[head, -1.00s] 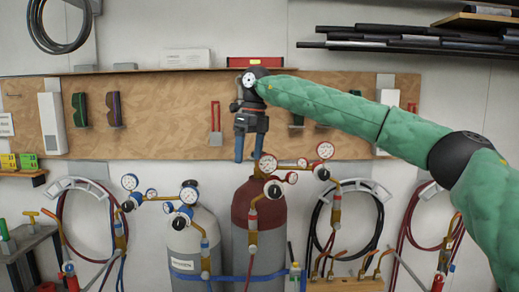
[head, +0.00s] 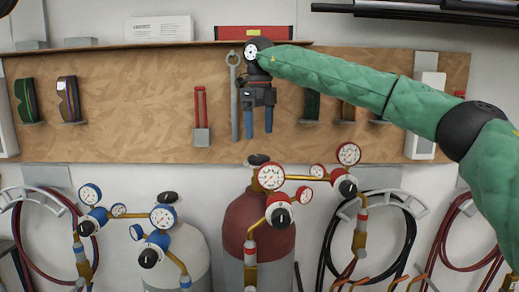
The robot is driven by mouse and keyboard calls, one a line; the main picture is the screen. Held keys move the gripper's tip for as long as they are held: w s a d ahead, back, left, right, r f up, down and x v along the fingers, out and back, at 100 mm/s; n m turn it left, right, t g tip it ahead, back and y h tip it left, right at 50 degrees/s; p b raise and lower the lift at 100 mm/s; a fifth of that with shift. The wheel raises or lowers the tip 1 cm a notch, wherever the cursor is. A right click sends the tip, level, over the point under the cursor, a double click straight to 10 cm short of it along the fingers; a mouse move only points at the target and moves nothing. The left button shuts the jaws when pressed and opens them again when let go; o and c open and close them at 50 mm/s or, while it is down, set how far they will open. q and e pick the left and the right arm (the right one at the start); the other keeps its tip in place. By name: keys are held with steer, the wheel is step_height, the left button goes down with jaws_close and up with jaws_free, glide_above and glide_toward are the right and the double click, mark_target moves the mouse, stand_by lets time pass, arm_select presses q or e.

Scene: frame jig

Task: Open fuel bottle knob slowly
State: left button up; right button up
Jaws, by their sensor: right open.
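The fuel bottle seems to be the red gas cylinder (head: 262,225) at the lower middle. A dark valve knob (head: 258,160) sits on top of it. Red-rimmed gauges (head: 271,177) and a regulator with a black knob (head: 282,216) are attached to it. My right gripper (head: 259,134) has blue fingers pointing down, spread apart and empty. In the picture it is just above the top knob, apart from it. My left gripper is not in view.
A grey cylinder (head: 178,262) with blue-rimmed gauges (head: 162,217) stands to the left. Behind is a wooden tool board (head: 130,125) with a wrench (head: 234,100) and a red-handled tool (head: 200,118). Coiled hoses (head: 330,240) hang at right.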

mark_target(259, 157)
steer(key=shift+s+f, duration=0.15)
steer(key=shift+s, duration=0.1)
steer(key=f, duration=0.3)
steer(key=f+p, duration=0.1)
steer(key=f, duration=0.1)
steer(key=shift+w+f+p, duration=0.2)
steer(key=shift+f+p, duration=0.1)
steer(key=shift+f, duration=0.1)
steer(key=shift+s+f, duration=0.2)
steer(key=shift+f, duration=0.25)
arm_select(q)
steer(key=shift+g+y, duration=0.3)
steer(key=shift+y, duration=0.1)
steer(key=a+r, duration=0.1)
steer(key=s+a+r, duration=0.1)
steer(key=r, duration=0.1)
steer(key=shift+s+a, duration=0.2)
arm_select(e)
steer(key=shift+w+f, duration=0.15)
steer(key=shift+f, duration=0.15)
steer(key=shift+c, duration=0.4)
steer(key=shift+r, duration=0.1)
steer(key=c, duration=0.9)
